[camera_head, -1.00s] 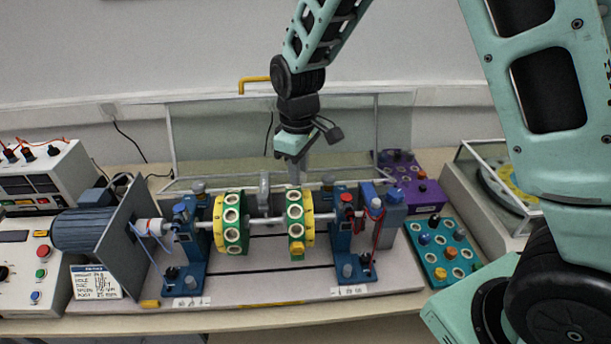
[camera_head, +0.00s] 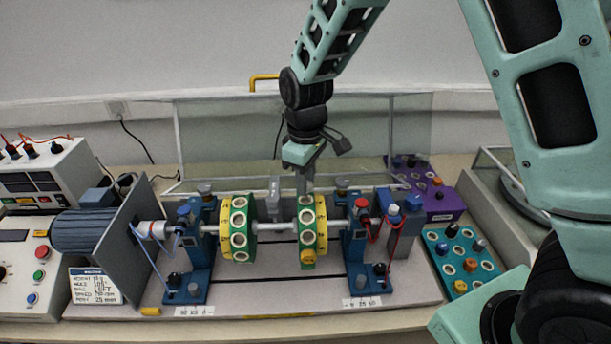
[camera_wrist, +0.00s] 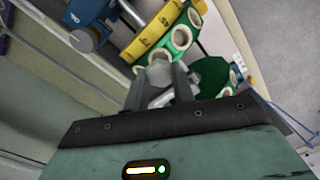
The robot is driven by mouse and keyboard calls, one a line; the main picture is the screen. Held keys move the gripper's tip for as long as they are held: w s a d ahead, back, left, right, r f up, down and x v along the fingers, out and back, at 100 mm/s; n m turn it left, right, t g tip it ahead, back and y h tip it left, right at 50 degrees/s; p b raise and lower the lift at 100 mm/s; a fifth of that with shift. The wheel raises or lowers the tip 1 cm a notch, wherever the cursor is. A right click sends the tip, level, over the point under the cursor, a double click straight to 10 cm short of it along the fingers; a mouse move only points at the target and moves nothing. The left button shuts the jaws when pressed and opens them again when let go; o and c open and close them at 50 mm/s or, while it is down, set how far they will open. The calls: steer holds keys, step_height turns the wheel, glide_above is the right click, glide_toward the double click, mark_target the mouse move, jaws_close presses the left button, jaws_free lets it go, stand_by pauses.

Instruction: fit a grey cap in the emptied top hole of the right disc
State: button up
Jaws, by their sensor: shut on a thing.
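The right disc (camera_head: 321,225), green-faced with a yellow rim and white-ringed holes, sits on the shaft; it also shows in the wrist view (camera_wrist: 183,38). A yellow cap (camera_head: 308,257) is in its lowest visible hole. My gripper (camera_head: 306,190) points down at the top of this disc. In the wrist view my gripper (camera_wrist: 158,88) is shut on a grey cap (camera_wrist: 159,73), close to the disc's edge. The fingers hide the top hole, so I cannot tell whether the cap is in it or just above. The left disc (camera_head: 238,228) is apart on the same shaft.
Blue bearing stands (camera_head: 356,245) flank the discs. A teal tray (camera_head: 447,276) with several caps and holes lies at the right, with a purple box (camera_head: 440,203) behind it. A clear guard panel (camera_head: 225,140) stands behind the shaft. A motor (camera_head: 85,228) is at the left.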

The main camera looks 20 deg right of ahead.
steer(key=shift+f+b, duration=0.8)
steer(key=shift+f, duration=0.7)
stand_by(1.0)
steer(key=o, duration=1)
step_height(320, 180, up, 18)
steer(key=b, duration=0.3)
steer(key=shift+f, duration=0.25)
